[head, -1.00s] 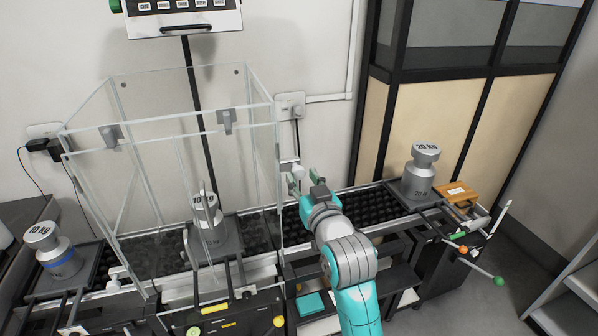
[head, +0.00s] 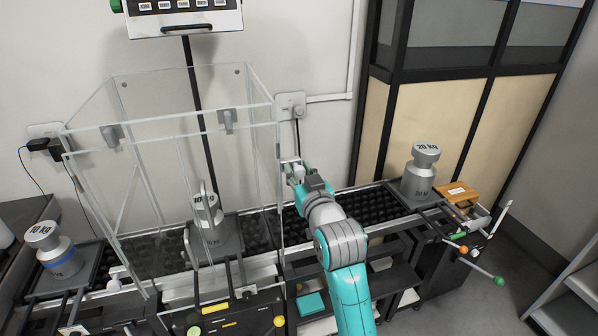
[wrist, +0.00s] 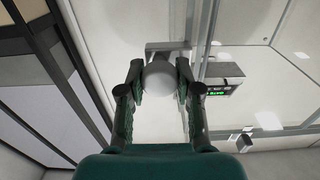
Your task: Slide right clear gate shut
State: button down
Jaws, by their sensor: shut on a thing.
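The right clear gate (head: 263,135) is a see-through panel on the right side of the clear box around the middle scale. Its panel is hard to make out against the wall, and I cannot tell how far it stands open. A pale round knob (wrist: 160,79) on a grey bracket (wrist: 168,47) sits beside the box's vertical frame bars in the wrist view. My gripper (wrist: 160,70) has one finger on each side of the knob and is shut on it. In the head view my gripper (head: 293,170) is just right of the box's right edge, partly hiding the knob.
A 10 kg weight (head: 207,212) stands inside the clear box. Another 10 kg weight (head: 52,250) stands at the left, and a 20 kg weight (head: 420,175) at the right. A black roller track (head: 360,203) runs behind my arm. A wall socket (head: 291,105) is above.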

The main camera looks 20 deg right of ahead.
notch_tip(320, 180, down, 25)
dwell(0.4)
jog(key=shift+f, duration=0.2)
jog(key=c, duration=1.1)
grip_release()
jog(key=shift+o, duration=0.2)
jog(key=shift+r, duration=0.1)
jog(key=shift+s, duration=0.15)
jog(key=s, duration=1.1)
jog(key=shift+s, duration=0.35)
jog(key=shift+s, duration=0.1)
